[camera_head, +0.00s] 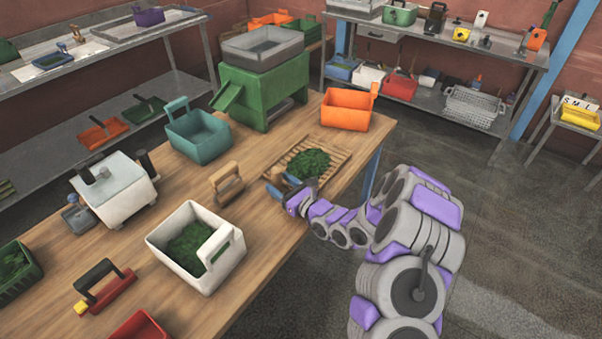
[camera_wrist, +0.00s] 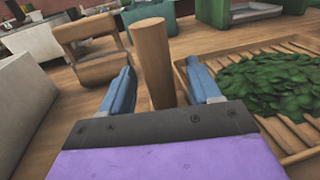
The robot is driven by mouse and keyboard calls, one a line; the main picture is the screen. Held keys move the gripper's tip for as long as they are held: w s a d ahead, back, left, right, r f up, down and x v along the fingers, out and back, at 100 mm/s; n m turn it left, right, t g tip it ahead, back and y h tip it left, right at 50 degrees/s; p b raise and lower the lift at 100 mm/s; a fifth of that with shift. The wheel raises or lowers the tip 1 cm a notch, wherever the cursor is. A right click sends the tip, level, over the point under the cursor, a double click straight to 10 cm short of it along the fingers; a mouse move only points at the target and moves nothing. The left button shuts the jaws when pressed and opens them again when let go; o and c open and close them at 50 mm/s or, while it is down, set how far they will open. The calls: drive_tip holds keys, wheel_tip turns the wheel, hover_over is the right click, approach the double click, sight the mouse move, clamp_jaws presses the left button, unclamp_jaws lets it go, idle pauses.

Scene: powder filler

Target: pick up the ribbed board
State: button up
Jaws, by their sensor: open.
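The ribbed board (camera_head: 340,154) is a slatted wooden board lying on the wooden table, with a pile of green leaves (camera_head: 306,162) on it. In the wrist view the board (camera_wrist: 284,132) is at the right, beside my right finger. My gripper (camera_head: 281,184) is at the board's near left edge with its blue fingers apart. In the wrist view an upright wooden post (camera_wrist: 153,65) stands between the fingers (camera_wrist: 162,84), with gaps at its sides. I cannot tell whether the post joins the board; its foot is hidden behind my gripper.
A wooden handled block (camera_head: 227,184) stands just left of my gripper. A white bin (camera_head: 163,240) of leaves is nearer, a teal bin (camera_head: 200,140) is farther left, and an orange bin (camera_head: 346,108) is behind the board. A green machine (camera_head: 262,92) stands at the back.

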drive_tip(key=shift+x, duration=0.95)
drive_tip(key=shift+s+a, duration=0.1)
clamp_jaws()
